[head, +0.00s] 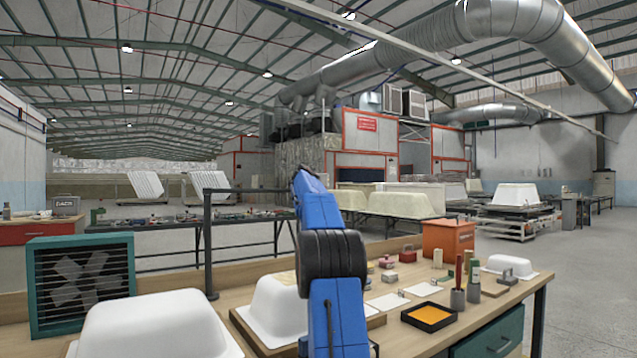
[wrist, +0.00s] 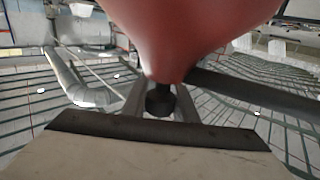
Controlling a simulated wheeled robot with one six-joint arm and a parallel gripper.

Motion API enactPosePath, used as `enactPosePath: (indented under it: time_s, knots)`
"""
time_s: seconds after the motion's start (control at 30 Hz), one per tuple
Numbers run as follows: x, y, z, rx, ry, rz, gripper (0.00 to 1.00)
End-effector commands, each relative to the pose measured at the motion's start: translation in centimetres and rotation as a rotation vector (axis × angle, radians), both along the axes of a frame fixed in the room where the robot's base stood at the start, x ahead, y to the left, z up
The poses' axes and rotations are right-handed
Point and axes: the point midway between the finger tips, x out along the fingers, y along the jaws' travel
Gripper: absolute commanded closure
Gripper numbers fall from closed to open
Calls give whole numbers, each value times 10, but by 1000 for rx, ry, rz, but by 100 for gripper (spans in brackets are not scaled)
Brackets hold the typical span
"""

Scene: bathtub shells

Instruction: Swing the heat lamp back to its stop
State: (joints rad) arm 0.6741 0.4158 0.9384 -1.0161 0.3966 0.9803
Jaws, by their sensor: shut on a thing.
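The heat lamp's red shade (wrist: 200,35) fills the top of the wrist view, with a dark bar (wrist: 255,92) running off to the right. My gripper (wrist: 160,108) has its two grey fingers closed around a small dark knob (wrist: 160,98) just under the shade. In the head view a dark upright post (head: 208,245) stands behind the bench, with a thin horizontal bar (head: 250,190) reaching right from its top; it looks like the lamp's stand. My blue arm hides the bar's far end, the shade and my gripper there. I cannot make out the stop.
White tub shells (head: 155,325) and (head: 275,305) sit on the near benches. A green-framed fan (head: 80,280) stands left. On the right are a black tray with orange contents (head: 429,317), an orange box (head: 447,238) and small parts. Open floor (head: 590,280) lies beyond.

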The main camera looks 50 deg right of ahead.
Motion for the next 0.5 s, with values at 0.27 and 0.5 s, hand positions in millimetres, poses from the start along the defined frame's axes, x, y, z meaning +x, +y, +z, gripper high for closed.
enactPosePath:
  time_s: [0.27,0.5]
  knots:
    - [3,1,-1,-2,0,6,100]
    - [3,1,0,-1,0,5,56]
